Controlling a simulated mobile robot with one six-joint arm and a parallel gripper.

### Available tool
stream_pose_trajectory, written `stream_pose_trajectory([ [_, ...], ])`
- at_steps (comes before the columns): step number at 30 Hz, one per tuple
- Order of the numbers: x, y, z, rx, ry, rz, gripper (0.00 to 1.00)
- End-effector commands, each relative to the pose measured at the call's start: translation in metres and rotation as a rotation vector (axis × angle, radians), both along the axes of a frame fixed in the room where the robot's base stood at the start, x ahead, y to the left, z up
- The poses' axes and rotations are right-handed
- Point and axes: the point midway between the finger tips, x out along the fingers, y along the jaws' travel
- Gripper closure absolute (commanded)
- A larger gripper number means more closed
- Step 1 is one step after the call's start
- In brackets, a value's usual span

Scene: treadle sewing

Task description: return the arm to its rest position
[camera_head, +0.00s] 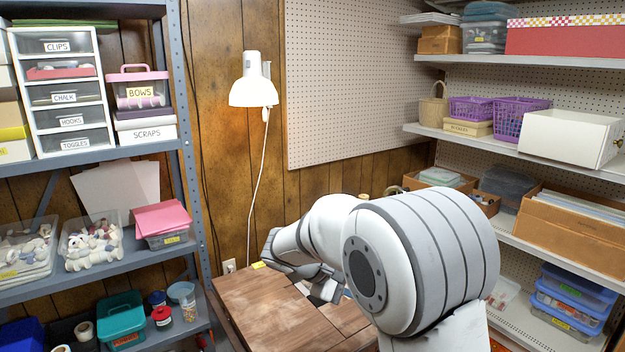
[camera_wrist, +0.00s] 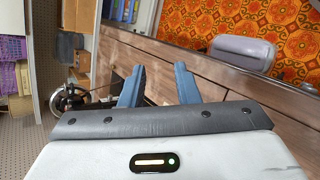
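My arm fills the centre right of the head view, bent over the wooden sewing table (camera_head: 250,300). In the wrist view my gripper (camera_wrist: 158,84) shows two blue-grey fingers standing apart. Nothing is between them but a view of the wooden tabletop (camera_wrist: 225,97) beyond. A dark wheel (camera_wrist: 60,98), seemingly part of the sewing machine, shows left of the fingers, apart from them.
A shelf rack with labelled drawers (camera_head: 62,95) and bins stands at the left. Shelves with purple baskets (camera_head: 520,118) and boxes line the right wall. A white lamp (camera_head: 253,90) hangs behind the table. An orange patterned floor covering (camera_wrist: 215,18) lies beyond the table edge.

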Motion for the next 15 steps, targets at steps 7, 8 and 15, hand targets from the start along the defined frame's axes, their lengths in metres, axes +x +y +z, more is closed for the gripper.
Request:
stream_pose_trajectory([
  [7, -0.100, -0.054, 0.060, 0.359, -0.021, -0.234, 0.71],
  [8, -0.112, -0.057, 0.065, 0.402, -0.030, -0.262, 0.71],
  [15, -0.197, -0.064, 0.097, 0.739, -0.141, -0.469, 0.71],
])
